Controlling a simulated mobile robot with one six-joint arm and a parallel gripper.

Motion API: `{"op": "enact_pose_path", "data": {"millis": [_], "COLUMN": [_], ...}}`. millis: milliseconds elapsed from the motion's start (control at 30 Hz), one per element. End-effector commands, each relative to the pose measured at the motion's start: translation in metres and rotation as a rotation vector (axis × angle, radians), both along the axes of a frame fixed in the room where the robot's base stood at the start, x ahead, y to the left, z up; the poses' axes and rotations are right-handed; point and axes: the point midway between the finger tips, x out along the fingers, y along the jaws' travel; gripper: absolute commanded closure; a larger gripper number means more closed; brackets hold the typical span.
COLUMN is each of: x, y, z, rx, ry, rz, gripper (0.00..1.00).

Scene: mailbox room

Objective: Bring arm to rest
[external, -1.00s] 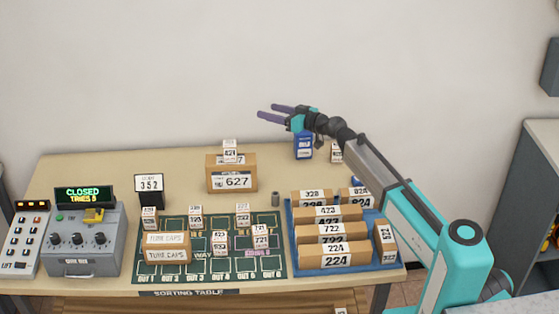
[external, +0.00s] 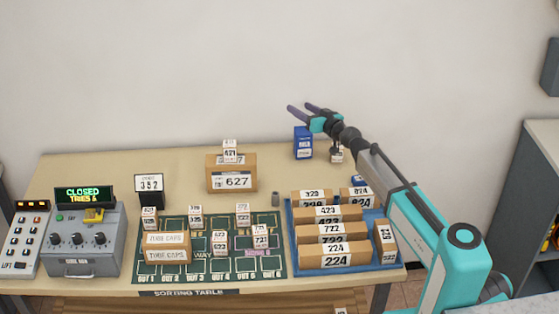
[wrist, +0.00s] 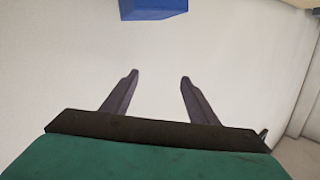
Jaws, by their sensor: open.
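My gripper (external: 300,108) is open and empty, raised above the back right of the sorting table (external: 110,170). Its two purple fingers point up and to the left, near the wall. In the wrist view my gripper (wrist: 158,82) shows both fingers spread with nothing between them, against the pale wall. A blue box (external: 303,145) stands on the table below the gripper in the external view. A blue shape also shows at the top of the wrist view (wrist: 153,8).
A blue tray (external: 292,262) holds several numbered cartons at the right. A carton marked 627 (external: 231,182) stands at the back middle. A green sorting mat (external: 205,274) carries small boxes. A control box (external: 88,252) reads CLOSED. A grey cabinet (external: 520,190) stands at far right.

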Motion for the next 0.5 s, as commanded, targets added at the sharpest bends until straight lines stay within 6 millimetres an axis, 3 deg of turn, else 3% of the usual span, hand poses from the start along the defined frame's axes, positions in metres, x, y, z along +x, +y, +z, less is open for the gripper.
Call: {"op": "enact_pose_path", "data": {"millis": [267, 500], "x": [0.007, 0.006], "y": [-0.073, -0.175], "z": [-0.036, -0.084], "rx": [-0.089, -0.207], "ry": [0.046, 0.119], "rz": [-0.078, -0.195], "gripper": [0.46, 0.46]}}
